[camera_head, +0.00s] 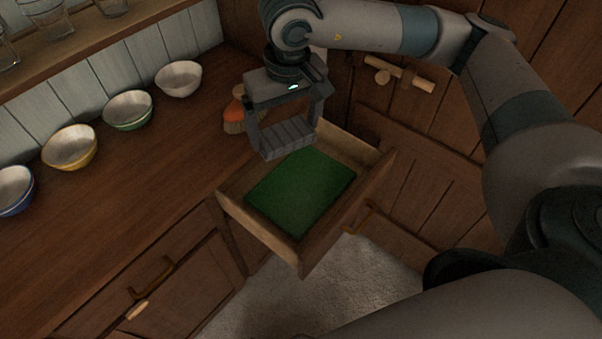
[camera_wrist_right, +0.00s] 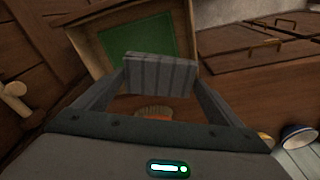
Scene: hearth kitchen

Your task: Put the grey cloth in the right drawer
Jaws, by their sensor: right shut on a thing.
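The grey cloth (camera_head: 287,138) is a small folded, ribbed block held between the fingers of my right gripper (camera_head: 285,125). It also shows in the right wrist view (camera_wrist_right: 160,76), spanning the gap between the fingertips. The right drawer (camera_head: 234,208) is pulled open, a wooden box with a green bottom (camera_head: 302,190) and nothing else visible in it. In the head view the cloth overlaps the drawer's back edge and appears to be above it; the exact height is hard to tell. My left gripper is not in view.
A row of bowls (camera_head: 127,110) stands along the wall, with glasses on a shelf (camera_head: 100,32) above. A closed drawer (camera_head: 135,280) is at lower left.

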